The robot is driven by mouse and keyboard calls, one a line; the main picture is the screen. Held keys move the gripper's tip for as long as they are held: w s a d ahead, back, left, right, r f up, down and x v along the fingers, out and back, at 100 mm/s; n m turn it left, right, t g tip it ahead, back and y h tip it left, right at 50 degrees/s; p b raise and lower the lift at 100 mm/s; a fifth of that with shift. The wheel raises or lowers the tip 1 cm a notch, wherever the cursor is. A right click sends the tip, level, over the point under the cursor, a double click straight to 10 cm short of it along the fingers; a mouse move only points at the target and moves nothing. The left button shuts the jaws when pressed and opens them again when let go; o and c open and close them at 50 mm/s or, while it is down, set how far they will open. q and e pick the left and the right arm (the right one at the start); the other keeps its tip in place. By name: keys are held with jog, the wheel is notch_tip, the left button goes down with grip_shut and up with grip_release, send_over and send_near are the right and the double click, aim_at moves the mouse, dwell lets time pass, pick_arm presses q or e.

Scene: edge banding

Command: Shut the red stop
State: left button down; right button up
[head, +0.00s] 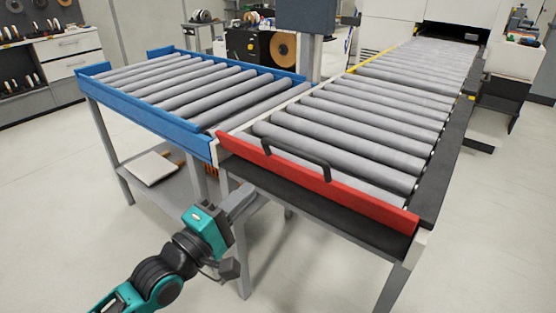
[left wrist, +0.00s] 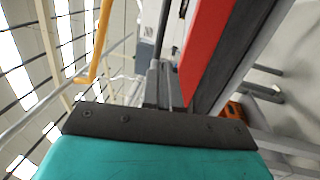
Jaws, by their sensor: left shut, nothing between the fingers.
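The red stop (head: 320,185) is a long red board with a black bar handle (head: 297,157) on its top edge. In the head view it stands across the near end of the grey roller conveyor, from its left corner to its right corner. My left gripper (head: 248,195) is shut and empty, in front of and below the stop's left part. In the left wrist view the red stop (left wrist: 203,45) runs up and right of the gripper fingers (left wrist: 165,85). I cannot tell whether they touch it. My right gripper is not in view.
The grey roller conveyor (head: 372,133) runs back to a white machine (head: 395,25). A blue-framed roller table (head: 150,118) joins it on the left, with a white board (head: 155,168) on its lower shelf. The floor (head: 60,215) at front left is clear.

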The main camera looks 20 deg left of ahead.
aim_at(288, 152)
pick_arm(q)
jog(key=x, duration=1.1)
jog(key=shift+w, duration=0.1)
